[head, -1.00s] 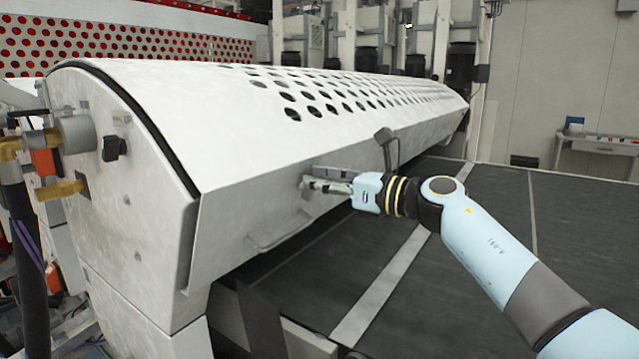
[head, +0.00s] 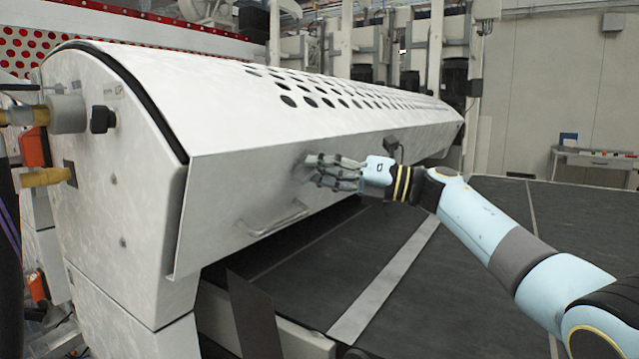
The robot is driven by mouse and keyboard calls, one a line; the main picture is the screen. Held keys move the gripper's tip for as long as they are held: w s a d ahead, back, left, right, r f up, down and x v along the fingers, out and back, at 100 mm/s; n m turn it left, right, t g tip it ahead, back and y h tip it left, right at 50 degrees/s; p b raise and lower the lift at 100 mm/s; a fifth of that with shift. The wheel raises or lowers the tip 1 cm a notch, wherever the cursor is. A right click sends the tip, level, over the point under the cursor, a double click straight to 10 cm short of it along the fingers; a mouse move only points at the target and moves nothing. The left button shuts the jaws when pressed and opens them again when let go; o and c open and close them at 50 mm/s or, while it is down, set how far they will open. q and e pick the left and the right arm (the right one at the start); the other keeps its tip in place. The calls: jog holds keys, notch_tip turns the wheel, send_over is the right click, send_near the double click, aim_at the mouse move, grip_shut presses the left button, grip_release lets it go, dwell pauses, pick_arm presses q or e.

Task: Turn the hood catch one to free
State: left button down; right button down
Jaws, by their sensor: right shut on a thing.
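The white hood (head: 240,185) is down over the roller coater and slopes away to the right. My right gripper (head: 314,168) reaches in from the right to the hood's front face. It is shut on a small hood catch (head: 301,168), which the fingers mostly hide. I cannot tell the catch's exact angle. A second, dark catch-like fitting (head: 392,144) sits farther along the hood edge, just behind my wrist. My left gripper is not in view.
A bar handle (head: 272,220) sticks out of the hood's front face, below and left of my gripper. The dark conveyor bed (head: 480,270) lies below the hood. A black knob (head: 102,119) and brass pipe fittings (head: 45,177) stick out of the end panel.

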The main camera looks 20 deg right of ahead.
jog(key=m+y+b, duration=0.1)
jog(key=f+m+b, duration=0.1)
jog(key=b, duration=0.1)
jog(key=shift+w+d+f+g+y, duration=0.1)
jog(key=shift+w+f+g+y, duration=0.05)
jog(key=shift+w+g+y, duration=0.2)
jog(key=shift+w+f+m+y+b, duration=0.1)
jog(key=shift+f+m+y+b, duration=0.1)
jog(key=shift+m+y+b, duration=1.05)
jog(key=shift+m+h+b, duration=0.3)
jog(key=shift+m+b, duration=0.15)
jog(key=c, duration=1.3)
grip_release()
jog(key=v, duration=1.2)
